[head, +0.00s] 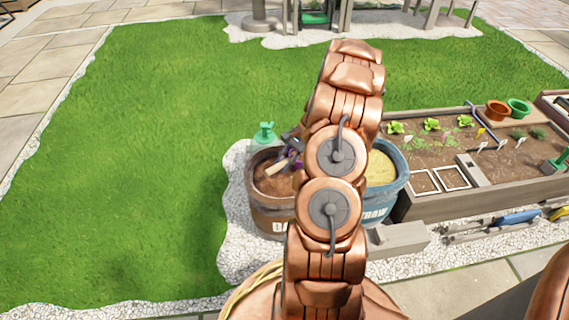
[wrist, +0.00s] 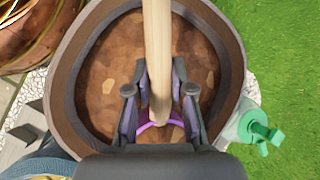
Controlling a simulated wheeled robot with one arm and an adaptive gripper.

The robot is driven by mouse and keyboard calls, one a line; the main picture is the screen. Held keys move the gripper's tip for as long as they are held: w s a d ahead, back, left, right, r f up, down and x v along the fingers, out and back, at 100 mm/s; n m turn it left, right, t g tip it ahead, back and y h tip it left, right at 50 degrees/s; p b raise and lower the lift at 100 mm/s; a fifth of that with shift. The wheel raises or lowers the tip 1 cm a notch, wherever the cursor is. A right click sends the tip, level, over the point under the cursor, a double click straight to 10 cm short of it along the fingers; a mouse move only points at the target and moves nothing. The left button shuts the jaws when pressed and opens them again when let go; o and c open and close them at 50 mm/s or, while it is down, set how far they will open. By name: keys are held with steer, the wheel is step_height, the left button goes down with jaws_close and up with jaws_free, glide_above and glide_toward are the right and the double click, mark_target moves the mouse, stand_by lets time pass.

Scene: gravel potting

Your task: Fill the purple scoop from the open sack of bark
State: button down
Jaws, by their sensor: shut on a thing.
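The open sack of bark (head: 268,219) stands on white gravel in the head view, a brown round container with its label partly hidden by my arm. Its rim also shows in the wrist view (wrist: 232,75), around brown bark with a few paler chips. My gripper (wrist: 160,90) is over the sack, shut on the pale wooden handle of the purple scoop (wrist: 158,126). Only a purple edge of the scoop shows, low between the fingers against the bark. The rest of its bowl is hidden, so I cannot tell how much it holds.
A blue sack marked as straw (head: 392,196) stands right of the bark, partly behind my arm. A green-topped bottle (wrist: 258,130) stands close outside the bark sack. A wooden planting bed (head: 440,206) lies further right. Open lawn is to the left.

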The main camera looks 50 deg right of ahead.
mark_target(284, 161)
step_height(284, 161, up, 11)
steer(key=p, duration=0.7)
stand_by(0.6)
steer(key=shift+r, duration=0.1)
